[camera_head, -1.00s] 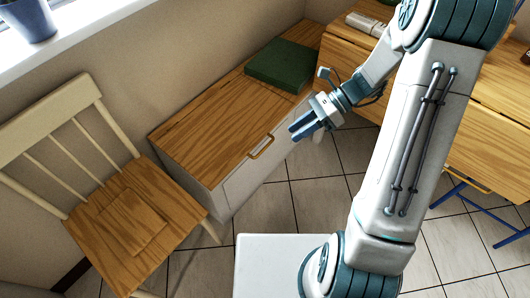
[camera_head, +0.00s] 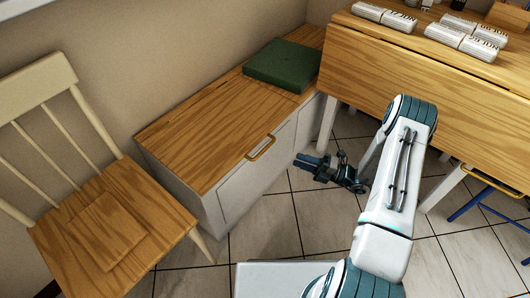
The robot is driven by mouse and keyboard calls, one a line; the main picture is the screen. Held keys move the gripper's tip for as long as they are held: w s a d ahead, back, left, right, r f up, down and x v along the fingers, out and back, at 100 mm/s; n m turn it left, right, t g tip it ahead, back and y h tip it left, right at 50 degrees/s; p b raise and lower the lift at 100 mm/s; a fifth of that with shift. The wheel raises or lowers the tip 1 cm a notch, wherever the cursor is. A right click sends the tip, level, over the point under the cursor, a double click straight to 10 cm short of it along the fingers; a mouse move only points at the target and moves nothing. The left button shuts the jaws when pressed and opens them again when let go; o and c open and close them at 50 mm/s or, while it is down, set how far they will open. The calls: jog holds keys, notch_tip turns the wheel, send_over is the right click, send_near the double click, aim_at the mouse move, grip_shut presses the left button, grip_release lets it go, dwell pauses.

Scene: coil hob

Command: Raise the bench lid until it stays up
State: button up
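The bench (camera_head: 212,212) is a white box with a wooden lid (camera_head: 205,125) that lies flat and closed along the wall. A brass-coloured handle (camera_head: 261,148) sits at the lid's front edge. A green cushion (camera_head: 283,66) lies on the far end of the bench top. My gripper (camera_head: 300,162) is in front of the bench, to the right of the handle and a little lower in the picture. It points left toward the bench front and appears apart from it.
A wooden chair (camera_head: 112,225) stands at the left, close to the bench's near end. A wooden table (camera_head: 415,70) with several wrapped packs stands at the right, near the bench's far end. Tiled floor (camera_head: 270,225) is clear in front of the bench.

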aim_at(265, 148)
jog(key=shift+b+x, duration=1.7)
jog(key=shift+x, duration=4.95)
grip_shut()
